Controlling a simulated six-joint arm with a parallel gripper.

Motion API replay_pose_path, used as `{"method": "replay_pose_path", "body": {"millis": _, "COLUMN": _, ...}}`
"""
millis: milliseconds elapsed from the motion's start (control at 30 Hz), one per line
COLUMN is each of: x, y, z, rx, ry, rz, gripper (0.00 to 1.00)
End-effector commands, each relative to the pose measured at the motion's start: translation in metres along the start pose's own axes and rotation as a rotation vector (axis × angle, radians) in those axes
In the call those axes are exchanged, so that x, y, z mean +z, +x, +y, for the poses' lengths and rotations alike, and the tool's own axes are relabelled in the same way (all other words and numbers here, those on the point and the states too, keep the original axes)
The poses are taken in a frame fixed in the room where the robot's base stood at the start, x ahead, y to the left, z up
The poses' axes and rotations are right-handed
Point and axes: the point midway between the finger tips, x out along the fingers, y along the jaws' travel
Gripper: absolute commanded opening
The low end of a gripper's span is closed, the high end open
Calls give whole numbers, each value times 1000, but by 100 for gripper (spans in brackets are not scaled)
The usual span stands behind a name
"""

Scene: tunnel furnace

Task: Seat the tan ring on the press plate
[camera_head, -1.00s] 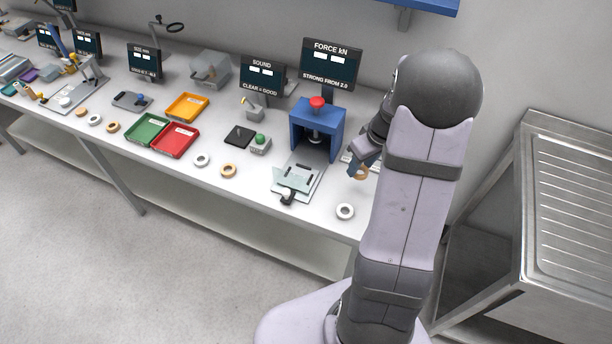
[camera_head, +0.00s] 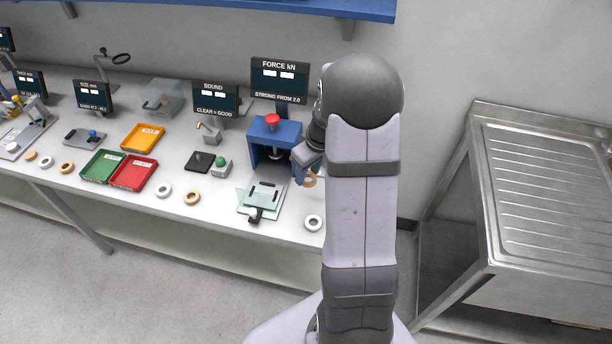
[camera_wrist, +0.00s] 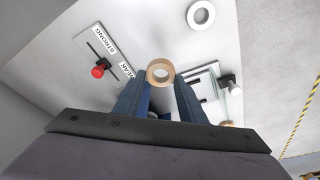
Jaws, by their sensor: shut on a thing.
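My gripper (camera_wrist: 160,88) is shut on the tan ring (camera_wrist: 160,71), which shows face-on between the blue fingertips in the wrist view. In the head view the ring (camera_head: 311,181) is partly hidden by my arm, to the right of the blue press (camera_head: 284,133) with its red knob. The press plate (camera_head: 263,190), pale with black bars and a dark handle, lies in front of the press. It also shows in the wrist view (camera_wrist: 207,72), right of the ring and partly covered by my finger. The ring is apart from the plate.
A white ring (camera_head: 314,222) lies near the bench's front edge; another white ring (camera_head: 163,191) and a tan ring (camera_head: 192,198) lie left of the plate. A STRONG/WEAK board (camera_wrist: 105,50) with a red knob shows in the wrist view. A force display (camera_head: 280,79) stands behind the press.

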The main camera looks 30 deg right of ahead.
Motion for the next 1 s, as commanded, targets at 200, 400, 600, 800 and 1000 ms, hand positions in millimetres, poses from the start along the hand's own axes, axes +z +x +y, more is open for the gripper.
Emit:
{"method": "replay_pose_path", "body": {"millis": 200, "x": -50, "y": 4, "z": -51, "rx": -10, "ry": -42, "rz": 0, "gripper": 24}}
{"method": "replay_pose_path", "body": {"millis": 400, "x": -77, "y": 7, "z": -86, "rx": -15, "ry": -60, "rz": 2, "gripper": 24}}
{"method": "replay_pose_path", "body": {"millis": 600, "x": -85, "y": 9, "z": -99, "rx": -16, "ry": -65, "rz": 2, "gripper": 24}}
{"method": "replay_pose_path", "body": {"millis": 800, "x": -85, "y": 12, "z": -100, "rx": -16, "ry": -63, "rz": 3, "gripper": 24}}
{"method": "replay_pose_path", "body": {"millis": 1000, "x": -82, "y": 22, "z": -100, "rx": -16, "ry": -64, "rz": 2, "gripper": 24}}
